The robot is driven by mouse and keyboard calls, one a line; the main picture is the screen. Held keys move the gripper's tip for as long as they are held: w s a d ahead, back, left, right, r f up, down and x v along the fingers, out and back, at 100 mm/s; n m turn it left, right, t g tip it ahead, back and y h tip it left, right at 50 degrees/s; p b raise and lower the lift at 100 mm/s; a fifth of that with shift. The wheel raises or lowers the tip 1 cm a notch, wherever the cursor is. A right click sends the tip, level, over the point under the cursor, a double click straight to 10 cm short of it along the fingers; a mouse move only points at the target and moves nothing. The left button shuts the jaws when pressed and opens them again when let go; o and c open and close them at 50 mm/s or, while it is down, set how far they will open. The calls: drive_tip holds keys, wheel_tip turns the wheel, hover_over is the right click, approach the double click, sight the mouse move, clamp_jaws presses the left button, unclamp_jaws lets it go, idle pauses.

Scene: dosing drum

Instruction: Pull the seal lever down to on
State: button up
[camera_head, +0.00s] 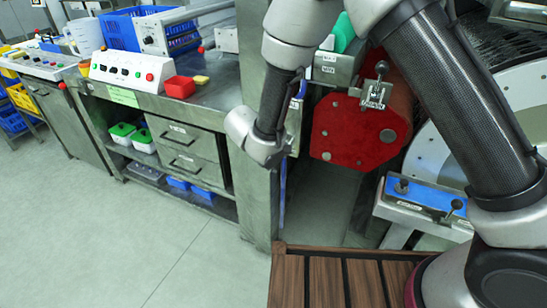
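A small metal lever with a round grey knob (381,67) stands upright on a small labelled bracket (373,97) in front of the red drum end plate (345,135). Its label is too small to read surely, so I cannot confirm that it is the seal lever. A blue panel (430,196) at the lower right has two short dark-knobbed levers, the left one (402,187) and the right one (457,205). Their labels are also unreadable. My arm's wrist hangs left of the red plate, beside the steel post. My gripper's fingers do not show.
A steel post (258,210) stands left of the drum. A workbench with drawers (185,150), a red box (180,87), a white control box (128,70) and blue crates (122,30) fills the left. A slatted wooden platform (325,278) lies in front; the grey floor is clear.

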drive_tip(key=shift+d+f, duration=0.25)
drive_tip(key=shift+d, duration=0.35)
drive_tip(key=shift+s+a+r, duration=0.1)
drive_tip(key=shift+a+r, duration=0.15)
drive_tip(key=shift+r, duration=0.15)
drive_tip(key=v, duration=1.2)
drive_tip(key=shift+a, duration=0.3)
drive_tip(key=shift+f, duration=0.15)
